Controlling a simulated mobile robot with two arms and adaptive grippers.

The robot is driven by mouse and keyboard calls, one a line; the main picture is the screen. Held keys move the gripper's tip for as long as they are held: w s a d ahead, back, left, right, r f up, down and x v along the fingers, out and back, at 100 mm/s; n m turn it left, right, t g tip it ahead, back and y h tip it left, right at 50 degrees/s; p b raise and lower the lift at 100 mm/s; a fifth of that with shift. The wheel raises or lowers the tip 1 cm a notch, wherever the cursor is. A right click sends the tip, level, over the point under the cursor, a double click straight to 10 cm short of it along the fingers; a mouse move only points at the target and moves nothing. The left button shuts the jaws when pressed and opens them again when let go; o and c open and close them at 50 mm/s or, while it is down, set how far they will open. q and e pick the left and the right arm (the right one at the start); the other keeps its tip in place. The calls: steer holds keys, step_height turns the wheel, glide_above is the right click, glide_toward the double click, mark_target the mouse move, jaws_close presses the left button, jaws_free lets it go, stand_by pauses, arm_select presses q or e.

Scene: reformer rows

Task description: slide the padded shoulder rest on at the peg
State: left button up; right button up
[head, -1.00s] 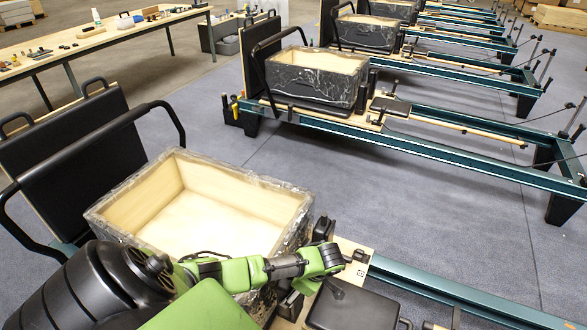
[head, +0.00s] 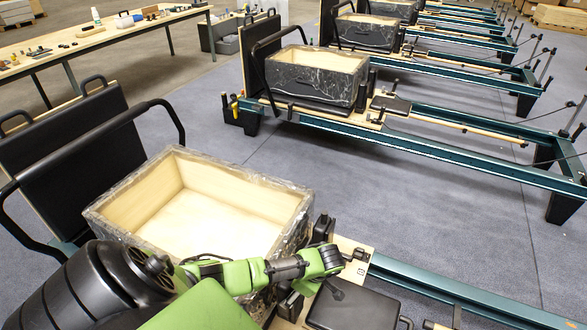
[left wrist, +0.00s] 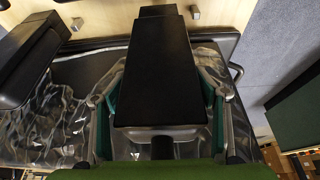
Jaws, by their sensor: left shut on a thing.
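In the left wrist view my left gripper (left wrist: 160,112) is shut on a black padded shoulder rest (left wrist: 157,65), with a finger along each side. The rest's long padded face fills the middle of the view. Beyond it, small metal blocks (left wrist: 77,24) stand on the wooden board; I cannot tell whether one is the peg or whether the rest touches it. Another black padded rest (left wrist: 28,62) is at the left. In the head view my green left arm (head: 240,277) reaches across the near reformer's box, and its fingers cannot be made out. My right gripper is not in view.
The near reformer carries an open marbled box (head: 178,150) with a pale inside. A black headrest pad (head: 350,307) and a teal rail (head: 450,292) lie to its right. More reformers stand behind. A wooden table (head: 95,42) is at the back left. Grey floor (head: 420,210) lies clear between rows.

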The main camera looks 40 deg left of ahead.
arm_select(q)
steer(key=shift+p, duration=0.85)
stand_by(1.1)
steer(key=shift+f+b, duration=1.8)
steer(key=shift+f, duration=0.65)
steer(key=shift+c, duration=0.2)
steer(key=o, duration=1.7)
steer(key=v, duration=1.2)
steer(key=shift+d, duration=0.1)
